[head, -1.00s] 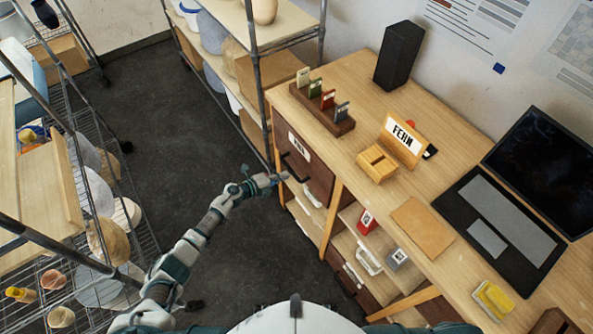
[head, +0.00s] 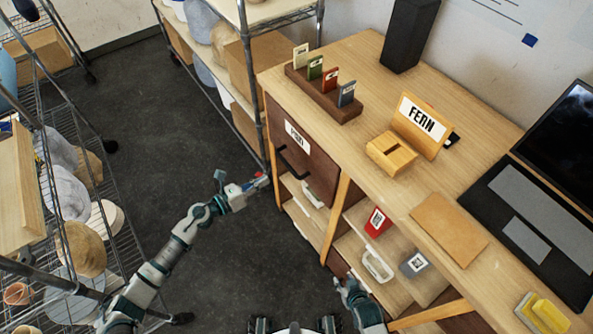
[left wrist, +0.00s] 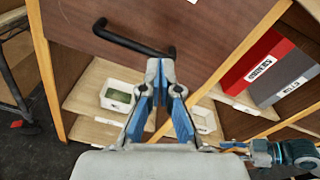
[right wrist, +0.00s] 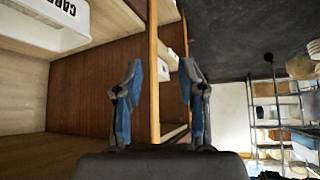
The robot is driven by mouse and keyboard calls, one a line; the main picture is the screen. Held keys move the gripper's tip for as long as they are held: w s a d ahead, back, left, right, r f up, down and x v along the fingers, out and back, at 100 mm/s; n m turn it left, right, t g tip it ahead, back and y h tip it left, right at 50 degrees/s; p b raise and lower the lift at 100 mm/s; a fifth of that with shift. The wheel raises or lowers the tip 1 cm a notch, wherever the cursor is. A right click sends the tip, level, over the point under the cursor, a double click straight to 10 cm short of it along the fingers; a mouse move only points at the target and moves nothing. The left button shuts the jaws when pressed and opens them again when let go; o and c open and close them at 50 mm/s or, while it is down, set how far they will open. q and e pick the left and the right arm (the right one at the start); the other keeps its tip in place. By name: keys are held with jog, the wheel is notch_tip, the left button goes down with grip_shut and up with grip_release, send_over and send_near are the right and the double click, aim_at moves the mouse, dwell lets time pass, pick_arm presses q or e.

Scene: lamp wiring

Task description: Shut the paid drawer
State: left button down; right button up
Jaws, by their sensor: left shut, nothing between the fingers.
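The paid drawer (head: 305,140) is the dark brown front with a white label and a black bar handle (head: 293,163), at the left end of the wooden desk. In the head view its front looks about level with the desk's end; I cannot tell whether a gap remains. My left gripper (head: 262,181) is shut and empty, just left of and below the handle. In the left wrist view, the drawer front (left wrist: 205,35) fills the top and the shut fingertips (left wrist: 160,66) overlap the handle's lower edge. My right gripper (head: 350,287) is open and low before the desk; its fingers (right wrist: 158,85) stand apart.
Open shelves with white bins (head: 378,265) and a red box (head: 377,222) lie under the desk. A wooden post (right wrist: 153,60) shows between the right fingers in the right wrist view. Wire racks stand left and behind. The dark floor (head: 150,130) between is clear.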

pick_arm(q)
jog(key=s+f+m+b, duration=0.1)
jog(key=f+m+b, duration=0.1)
jog(key=m+b, duration=0.15)
jog(key=m, duration=0.1)
send_near(305, 162)
jog(key=shift+h, duration=0.4)
jog(key=x, duration=0.4)
jog(key=f+x, duration=0.1)
jog(key=x, duration=0.1)
jog(key=shift+w+d+f, duration=0.1)
jog(key=shift+w, duration=0.15)
jog(key=shift+w+d, duration=0.15)
jog(key=shift+d, duration=0.1)
jog(key=shift+w+d, duration=0.1)
jog(key=shift+d, duration=0.05)
pick_arm(e)
notch_tip(305, 162, up, 11)
jog(key=w+t, duration=0.2)
jog(key=shift+a+r+t+y, duration=0.15)
jog(key=shift+a+t+y, duration=0.05)
jog(key=shift+t+y, duration=0.2)
